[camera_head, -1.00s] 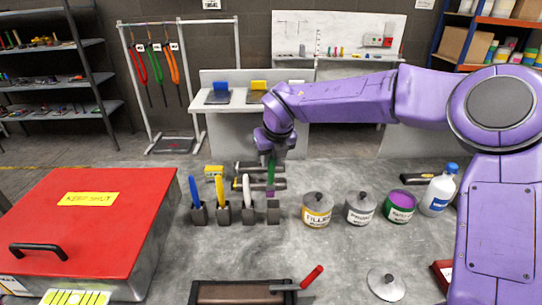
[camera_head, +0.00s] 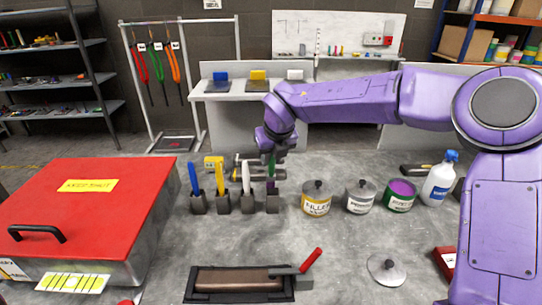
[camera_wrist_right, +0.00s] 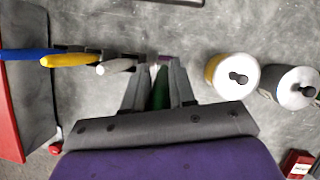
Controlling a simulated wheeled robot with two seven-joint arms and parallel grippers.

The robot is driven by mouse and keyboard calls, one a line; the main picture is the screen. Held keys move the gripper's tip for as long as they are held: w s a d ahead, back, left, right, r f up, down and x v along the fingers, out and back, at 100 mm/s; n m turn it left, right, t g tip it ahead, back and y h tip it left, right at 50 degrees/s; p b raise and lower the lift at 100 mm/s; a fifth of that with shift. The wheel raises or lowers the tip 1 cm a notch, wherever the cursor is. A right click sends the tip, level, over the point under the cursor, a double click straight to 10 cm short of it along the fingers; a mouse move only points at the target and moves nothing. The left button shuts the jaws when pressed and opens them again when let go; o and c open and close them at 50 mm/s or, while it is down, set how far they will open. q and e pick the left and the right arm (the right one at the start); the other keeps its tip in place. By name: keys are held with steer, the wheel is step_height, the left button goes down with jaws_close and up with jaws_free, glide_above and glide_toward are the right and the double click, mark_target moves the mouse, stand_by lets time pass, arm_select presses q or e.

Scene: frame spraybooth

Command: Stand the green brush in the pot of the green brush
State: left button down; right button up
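The green brush (camera_head: 272,162) is upright in my right gripper (camera_head: 270,173), handle between the fingers and purple end down. In the right wrist view the green handle (camera_wrist_right: 160,92) shows between the fingers of my right gripper (camera_wrist_right: 160,88). The dark square pot of the green brush (camera_head: 273,205) stands at the right end of a row of pots. The purple end is directly over or at its mouth; I cannot tell whether it is inside the rim. My left gripper is not in view.
Pots with a blue brush (camera_head: 193,178), a yellow brush (camera_head: 220,182) and a white brush (camera_head: 246,178) stand just left. Right are a filler can (camera_head: 317,205), a grey can (camera_head: 361,202), an open can of purple paint (camera_head: 401,188) and a white bottle (camera_head: 439,180). A loose lid (camera_head: 387,268) lies in front.

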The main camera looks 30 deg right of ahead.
mark_target(274, 169)
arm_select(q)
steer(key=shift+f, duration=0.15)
arm_select(e)
steer(key=o, duration=0.4)
steer(key=shift+s+d+f, duration=0.15)
steer(key=shift+s+f, duration=0.05)
steer(key=shift+f, duration=0.55)
steer(key=r, duration=0.1)
steer(key=r+b, duration=0.1)
steer(key=r, duration=0.2)
steer(key=shift+s+r+b, duration=0.25)
steer(key=shift+s+b, duration=0.05)
steer(key=shift+s, duration=0.05)
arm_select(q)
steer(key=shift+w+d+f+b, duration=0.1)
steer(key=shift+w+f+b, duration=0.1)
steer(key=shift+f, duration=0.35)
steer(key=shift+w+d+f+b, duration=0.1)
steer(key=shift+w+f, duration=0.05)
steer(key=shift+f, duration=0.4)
arm_select(e)
steer(key=v, duration=0.7)
steer(key=shift+s+a, duration=0.15)
steer(key=shift+a, duration=0.05)
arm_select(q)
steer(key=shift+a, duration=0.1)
arm_select(e)
steer(key=shift+a+r, duration=0.1)
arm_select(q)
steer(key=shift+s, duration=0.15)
